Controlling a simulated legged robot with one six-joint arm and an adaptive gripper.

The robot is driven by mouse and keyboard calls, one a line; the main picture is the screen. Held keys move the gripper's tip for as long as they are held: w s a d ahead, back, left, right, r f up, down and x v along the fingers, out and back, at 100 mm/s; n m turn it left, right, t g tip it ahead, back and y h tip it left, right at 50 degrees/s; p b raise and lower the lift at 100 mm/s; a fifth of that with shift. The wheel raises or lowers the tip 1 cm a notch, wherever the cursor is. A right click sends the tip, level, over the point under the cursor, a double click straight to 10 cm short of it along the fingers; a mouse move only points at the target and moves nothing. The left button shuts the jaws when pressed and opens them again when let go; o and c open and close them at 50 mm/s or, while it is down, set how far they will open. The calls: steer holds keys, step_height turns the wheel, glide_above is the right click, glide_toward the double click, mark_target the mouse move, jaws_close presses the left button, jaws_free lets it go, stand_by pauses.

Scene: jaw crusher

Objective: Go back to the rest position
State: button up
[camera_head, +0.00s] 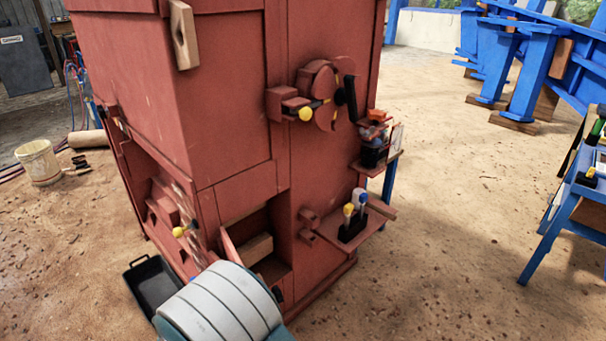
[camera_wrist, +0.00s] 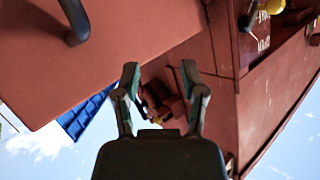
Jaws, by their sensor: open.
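My gripper (camera_wrist: 160,72) shows in the wrist view, its two fingers spread apart with nothing between them. Beyond the fingers is the red crusher body (camera_wrist: 180,30), with small, partly hidden parts (camera_wrist: 158,100) in the gap. I cannot tell whether the gripper is near them. In the head view the red jaw crusher (camera_head: 230,110) fills the middle. The gripper cannot be made out there.
The crusher carries a yellow-tipped lever (camera_head: 305,114), a small shelf (camera_head: 375,214) with tools, and an open recess (camera_head: 262,240). A black tray (camera_head: 150,283) and a white bucket (camera_head: 38,160) are on the ground. A blue table (camera_head: 560,215) stands right. Sandy ground between is clear.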

steer(key=w+d+r+n+g+y, duration=0.1)
steer(key=w+d+r+y, duration=0.15)
steer(key=r, duration=0.45)
steer(key=w+d+r+g+y, duration=0.1)
steer(key=w+d+r+y, duration=0.15)
steer(key=r, duration=0.45)
steer(key=s+d+r+n+g+y, duration=0.15)
steer(key=s+d+r, duration=0.25)
steer(key=d+r, duration=0.45)
steer(key=s+d+r+n+g+h, duration=0.2)
steer(key=s+d+g+h, duration=0.3)
steer(key=s+d, duration=1.7)
steer(key=shift+s+d+r, duration=0.2)
steer(key=shift+s+d, duration=0.2)
steer(key=shift+s, duration=0.1)
